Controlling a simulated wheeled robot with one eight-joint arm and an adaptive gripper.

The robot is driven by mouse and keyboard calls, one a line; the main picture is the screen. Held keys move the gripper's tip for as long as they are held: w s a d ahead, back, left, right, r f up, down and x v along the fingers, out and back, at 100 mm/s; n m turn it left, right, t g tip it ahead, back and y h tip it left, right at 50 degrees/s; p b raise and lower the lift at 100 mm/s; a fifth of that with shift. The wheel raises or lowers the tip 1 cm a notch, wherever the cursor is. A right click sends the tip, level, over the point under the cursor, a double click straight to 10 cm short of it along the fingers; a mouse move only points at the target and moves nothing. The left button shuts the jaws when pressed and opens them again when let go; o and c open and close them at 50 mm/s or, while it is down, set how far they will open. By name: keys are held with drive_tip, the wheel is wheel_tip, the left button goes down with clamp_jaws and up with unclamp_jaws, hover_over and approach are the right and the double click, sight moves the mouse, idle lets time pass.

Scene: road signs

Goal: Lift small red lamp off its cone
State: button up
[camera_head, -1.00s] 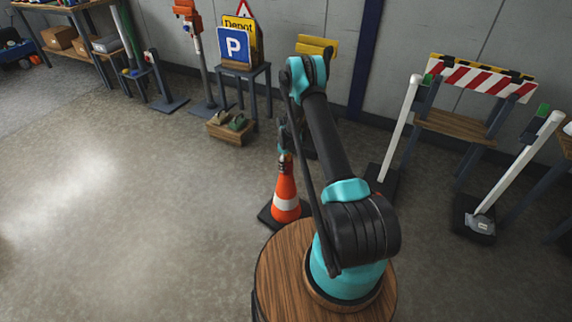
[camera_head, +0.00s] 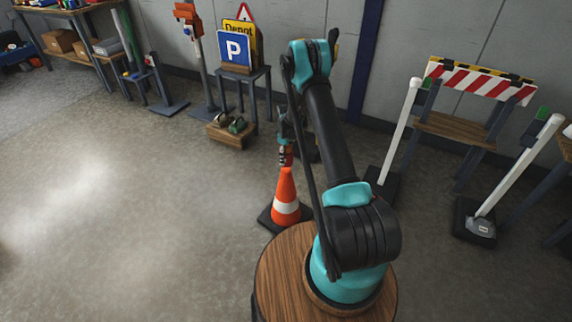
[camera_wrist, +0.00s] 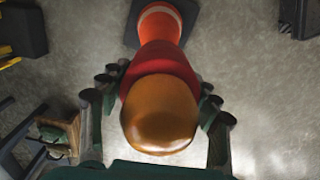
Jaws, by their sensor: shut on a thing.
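The small red lamp (camera_wrist: 160,62) has a rounded amber top and fills the middle of the wrist view. My gripper (camera_wrist: 157,82) is shut on it, with fingers on both sides of its body. The orange cone (camera_head: 286,200) has a white band and a dark square base. It stands upright on the floor below the lamp, and its lower part also shows in the wrist view (camera_wrist: 160,25). In the head view my gripper (camera_head: 285,153) is right above the cone's tip. Whether the lamp is clear of the tip, I cannot tell.
A red-and-white striped barrier (camera_head: 480,82) and white posts stand at right. The floor at left is clear.

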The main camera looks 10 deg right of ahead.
wheel_tip(320, 180, up, 13)
drive_tip(key=shift+f, duration=0.2)
drive_tip(key=shift+r, duration=0.1)
